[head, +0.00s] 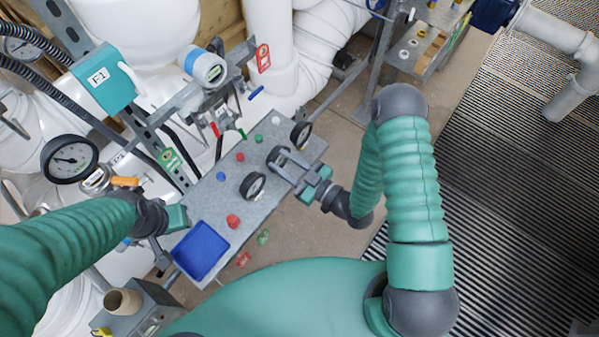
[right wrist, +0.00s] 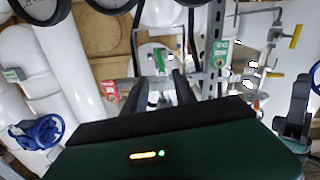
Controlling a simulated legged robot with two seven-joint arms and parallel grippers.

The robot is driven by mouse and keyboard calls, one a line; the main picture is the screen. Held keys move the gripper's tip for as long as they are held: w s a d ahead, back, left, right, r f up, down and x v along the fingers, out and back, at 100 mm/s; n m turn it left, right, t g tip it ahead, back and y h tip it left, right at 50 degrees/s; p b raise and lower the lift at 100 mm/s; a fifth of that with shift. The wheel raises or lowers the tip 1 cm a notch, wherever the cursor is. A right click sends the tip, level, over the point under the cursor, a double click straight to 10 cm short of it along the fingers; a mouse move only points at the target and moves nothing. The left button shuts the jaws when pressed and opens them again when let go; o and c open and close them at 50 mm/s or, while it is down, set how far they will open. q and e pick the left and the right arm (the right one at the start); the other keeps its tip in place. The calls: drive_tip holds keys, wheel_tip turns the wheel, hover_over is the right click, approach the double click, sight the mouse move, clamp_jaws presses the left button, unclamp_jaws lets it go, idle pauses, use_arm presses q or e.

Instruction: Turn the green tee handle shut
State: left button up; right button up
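A small green handle (head: 241,134) stands among the pipework just behind the grey panel, beside a red handle (head: 214,129) and a blue handle (head: 257,93). In the right wrist view a green handle (right wrist: 160,61) shows ahead, between and beyond the fingertips. My right gripper (head: 283,160) is over the right part of the panel, apart from the green handle. In the right wrist view its two dark fingers (right wrist: 159,80) are spread with nothing between them. My left gripper (head: 176,218) is at the panel's left edge; its fingers are not clear.
The grey panel (head: 214,194) carries a blue tray (head: 201,250), black-rimmed gauges (head: 253,186) and several coloured caps. A large gauge (head: 69,160) and white pipes crowd the left. A steel upright (right wrist: 213,45) stands right of my right fingers. Floor grating lies at the right.

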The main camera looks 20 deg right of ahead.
drive_tip(key=v, duration=0.5)
drive_tip(key=shift+s+d, duration=0.25)
drive_tip(key=shift+s, duration=0.05)
drive_tip(key=shift+a, duration=0.2)
drive_tip(key=shift+b, duration=0.3)
drive_tip(key=b+v, duration=0.3)
drive_tip(key=v, duration=1.4)
drive_tip(key=shift+w+f, duration=0.15)
drive_tip(key=shift+f, duration=0.05)
